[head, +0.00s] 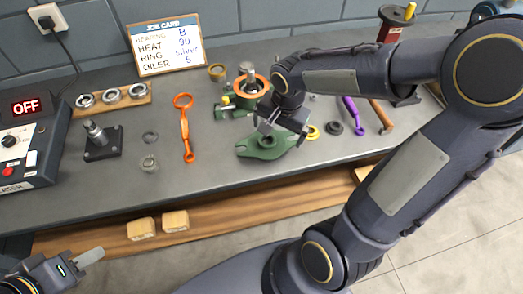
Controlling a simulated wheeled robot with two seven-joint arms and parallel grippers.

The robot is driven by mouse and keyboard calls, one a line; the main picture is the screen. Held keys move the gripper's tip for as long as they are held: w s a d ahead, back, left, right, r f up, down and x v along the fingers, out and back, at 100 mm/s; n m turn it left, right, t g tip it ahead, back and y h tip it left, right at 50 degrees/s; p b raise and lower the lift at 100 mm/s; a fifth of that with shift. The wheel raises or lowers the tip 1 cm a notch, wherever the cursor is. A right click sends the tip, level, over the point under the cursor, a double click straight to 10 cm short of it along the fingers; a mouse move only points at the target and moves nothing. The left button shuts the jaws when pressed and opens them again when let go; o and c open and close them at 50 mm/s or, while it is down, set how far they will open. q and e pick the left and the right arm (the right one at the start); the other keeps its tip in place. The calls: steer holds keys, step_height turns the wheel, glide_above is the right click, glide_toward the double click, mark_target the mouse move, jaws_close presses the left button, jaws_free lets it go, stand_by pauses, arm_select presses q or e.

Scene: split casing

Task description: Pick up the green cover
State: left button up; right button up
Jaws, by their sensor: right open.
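My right gripper (283,136) is open directly over the cover, pointing down. I cannot tell whether its fingers touch the cover, and they hide its back part. My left gripper (92,256) is low at the bottom left, in front of the bench and far from the cover. Only a pale finger of it shows clearly, so its opening cannot be judged.
Behind the cover stands a green casing base (225,112) with an orange ring. An orange tool (186,130) lies left of the cover. A yellow ring (312,132) and a dark ring (334,128) lie right. The heater box (30,150) stands far left.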

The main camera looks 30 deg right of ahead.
mark_target(273, 142)
steer(key=f, duration=0.2)
steer(key=w+f, duration=0.1)
steer(key=f, duration=0.3)
steer(key=shift+w+a+f, duration=0.15)
steer(key=shift+w+a, duration=0.1)
steer(key=shift+w, duration=0.1)
steer(key=c, duration=1.6)
